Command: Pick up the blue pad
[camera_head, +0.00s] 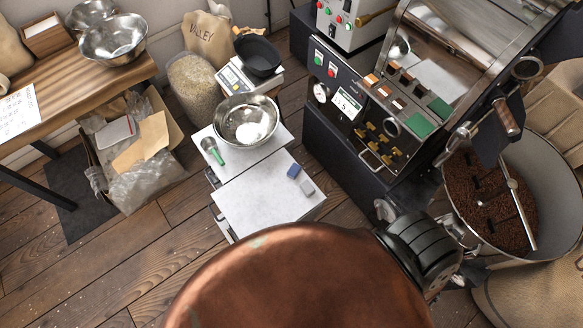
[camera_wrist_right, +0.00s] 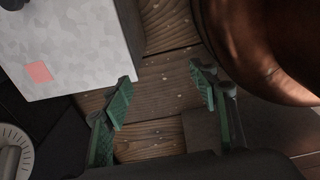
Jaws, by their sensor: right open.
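The small blue pad (camera_head: 294,171) lies on the white cart top (camera_head: 255,205) near its right edge in the head view. A grey pad (camera_head: 307,187) lies just in front of it, very close. My right gripper (camera_wrist_right: 160,95) shows in the right wrist view, open and empty, with green fingertips over the wooden floor. A pale surface with a reddish square patch (camera_wrist_right: 38,72) lies left of its fingers. The blue pad does not show in the wrist view. Neither gripper can be made out in the head view.
A metal bowl (camera_head: 246,121) and a green-handled tool (camera_head: 213,151) are behind the pads. The roaster's control panel (camera_head: 365,110) stands to the right. A large copper body (camera_head: 300,280) fills the lower middle; copper also shows right of my fingers in the wrist view (camera_wrist_right: 260,45).

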